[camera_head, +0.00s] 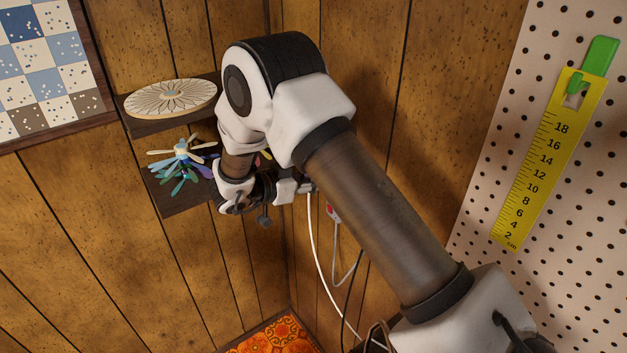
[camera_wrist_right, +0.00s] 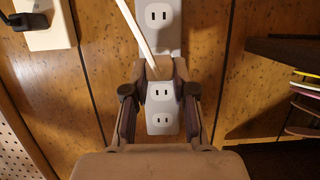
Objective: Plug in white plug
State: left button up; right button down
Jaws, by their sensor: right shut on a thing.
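My right gripper (camera_wrist_right: 160,88) is shut on a white block with two slotted sockets on its face, which I take for the white plug (camera_wrist_right: 160,118). A white cord (camera_wrist_right: 134,25) runs down to the block's top. Behind it, a pale wall outlet strip (camera_wrist_right: 168,40) shows a slotted socket above the block. I cannot tell whether the block touches the strip; its back is hidden. In the head view my right gripper (camera_head: 304,188) is at the wall near the corner, mostly covered by my arm, and the white cord (camera_head: 316,250) hangs below it. My left gripper is not in view.
A black plug (camera_wrist_right: 30,20) sits at a white wall plate (camera_wrist_right: 50,38) on the left. A shelf (camera_head: 185,192) with colourful items is left of my arm. A small red and white device (camera_head: 333,212) and a black cord (camera_head: 347,283) are below right of the gripper.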

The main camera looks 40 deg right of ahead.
jog(key=shift+d, duration=0.25)
dwell(0.4)
jog(key=shift+d, duration=0.35)
jog(key=shift+s+d+r, duration=0.1)
jog(key=shift+d, duration=0.6)
jog(key=c, duration=0.9)
grip_release()
jog(key=shift+d, duration=0.15)
jog(key=shift+o, duration=0.2)
jog(key=v, duration=1.2)
jog(key=shift+s, duration=0.1)
